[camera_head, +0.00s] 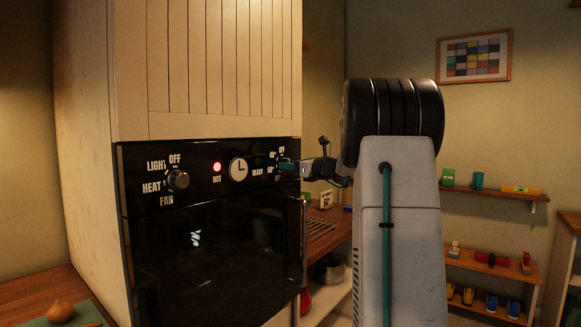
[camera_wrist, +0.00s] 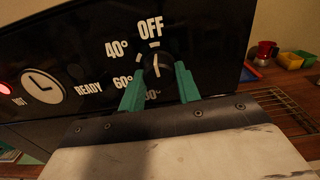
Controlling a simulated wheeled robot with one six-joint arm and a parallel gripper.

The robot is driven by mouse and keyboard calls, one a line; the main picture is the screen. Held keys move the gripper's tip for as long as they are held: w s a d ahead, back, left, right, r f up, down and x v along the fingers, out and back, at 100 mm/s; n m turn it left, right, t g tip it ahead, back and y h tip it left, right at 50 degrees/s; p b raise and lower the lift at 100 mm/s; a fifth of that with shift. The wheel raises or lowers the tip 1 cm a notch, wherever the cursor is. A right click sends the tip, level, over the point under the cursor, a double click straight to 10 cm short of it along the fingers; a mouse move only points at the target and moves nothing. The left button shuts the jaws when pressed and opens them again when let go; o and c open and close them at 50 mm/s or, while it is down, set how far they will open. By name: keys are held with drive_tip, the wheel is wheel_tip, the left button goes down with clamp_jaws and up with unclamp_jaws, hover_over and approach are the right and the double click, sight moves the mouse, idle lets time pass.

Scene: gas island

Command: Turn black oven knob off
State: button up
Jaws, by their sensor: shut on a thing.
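The black oven knob (camera_wrist: 155,62) is on the glossy black oven panel (camera_head: 200,155), at its right end in the head view. In the wrist view, OFF is printed above the knob, 40° and 60° to its left, and a partly hidden mark below. My gripper (camera_wrist: 158,73) has its green fingers on either side of the knob and is shut on it. In the head view my gripper (camera_head: 287,165) reaches the panel from the right and hides most of the knob.
Another knob (camera_head: 178,180) with LIGHT, OFF, HEAT and FAN marks is on the panel's left. A red lamp (camera_head: 217,166) is lit beside the clock dial (camera_head: 238,169). The oven door handle (camera_head: 296,240) stands out below my gripper. A rack (camera_head: 322,230) lies on the wooden counter behind.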

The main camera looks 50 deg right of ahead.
drive_tip(key=shift+f+m, duration=0.1)
drive_tip(key=shift+m, duration=0.2)
drive_tip(key=o, duration=1)
drive_tip(key=s, duration=0.7)
drive_tip(key=shift+s+d, duration=0.35)
drive_tip(key=shift+s, duration=0.05)
